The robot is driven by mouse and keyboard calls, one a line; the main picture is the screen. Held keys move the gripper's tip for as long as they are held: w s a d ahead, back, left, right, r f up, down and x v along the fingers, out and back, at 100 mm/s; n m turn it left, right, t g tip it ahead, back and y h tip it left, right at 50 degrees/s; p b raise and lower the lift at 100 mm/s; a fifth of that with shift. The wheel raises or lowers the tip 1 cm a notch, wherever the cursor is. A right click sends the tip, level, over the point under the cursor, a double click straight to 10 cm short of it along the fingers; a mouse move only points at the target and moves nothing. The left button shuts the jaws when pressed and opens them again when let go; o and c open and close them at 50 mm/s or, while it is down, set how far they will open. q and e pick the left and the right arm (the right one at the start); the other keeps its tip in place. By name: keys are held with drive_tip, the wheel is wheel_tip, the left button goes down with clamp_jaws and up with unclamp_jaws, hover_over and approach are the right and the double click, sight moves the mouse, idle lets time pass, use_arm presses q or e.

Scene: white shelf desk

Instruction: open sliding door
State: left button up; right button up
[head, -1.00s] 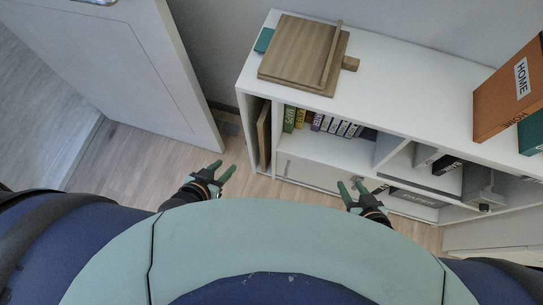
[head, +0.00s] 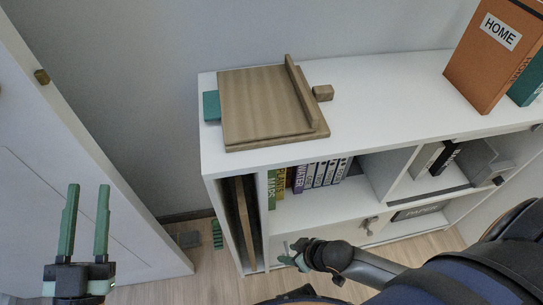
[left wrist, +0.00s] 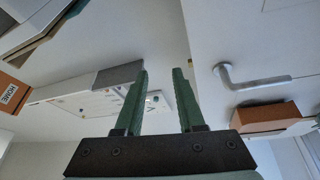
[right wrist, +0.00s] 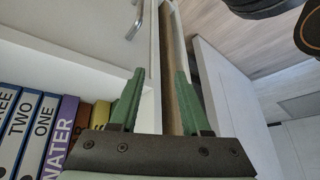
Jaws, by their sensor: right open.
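The white lower panel (head: 340,226) of the shelf desk has a small metal handle (head: 368,222). It covers the compartment under the books. The handle also shows in the right wrist view (right wrist: 135,27). My right gripper (head: 284,247) is open and empty in front of the panel's left part, left of the handle. In the right wrist view its fingers (right wrist: 158,74) stand apart, with the shelf's left slot behind them. My left gripper (head: 89,187) is raised, open and empty, in front of the white room door (head: 100,200). A lever handle (left wrist: 245,80) shows in the left wrist view.
Books (head: 318,173) stand above the panel. A wooden stand (head: 260,105) and orange binder (head: 488,55) are on the white top (head: 390,95). A brown board (head: 243,222) is in the left slot.

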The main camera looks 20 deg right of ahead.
use_arm(q)
drive_tip(key=s+r+m+t+h+b, duration=0.1)
drive_tip(key=s+r+m+h+b, duration=0.35)
drive_tip(key=s+h, duration=0.2)
use_arm(e)
drive_tip(key=shift+g+h, duration=0.6)
drive_tip(key=shift+h, duration=0.1)
drive_tip(key=w+f+b, duration=0.1)
drive_tip(key=f+b, duration=0.1)
drive_tip(key=f, duration=0.4)
drive_tip(key=w+d+f+b, duration=0.1)
drive_tip(key=w+f+b, duration=0.1)
drive_tip(key=f, duration=0.5)
drive_tip(key=w+f+b, duration=0.1)
drive_tip(key=f+b, duration=0.3)
drive_tip(key=f, duration=0.3)
drive_tip(key=shift+w+d+f, duration=0.25)
drive_tip(key=shift+w+d, duration=0.05)
drive_tip(key=shift+d, duration=0.05)
use_arm(q)
wheel_tip(320, 180, down, 9)
drive_tip(key=w+d, duration=0.1)
drive_tip(key=shift+d+r, duration=0.2)
drive_tip(key=shift+w, duration=0.1)
use_arm(e)
clamp_jaws()
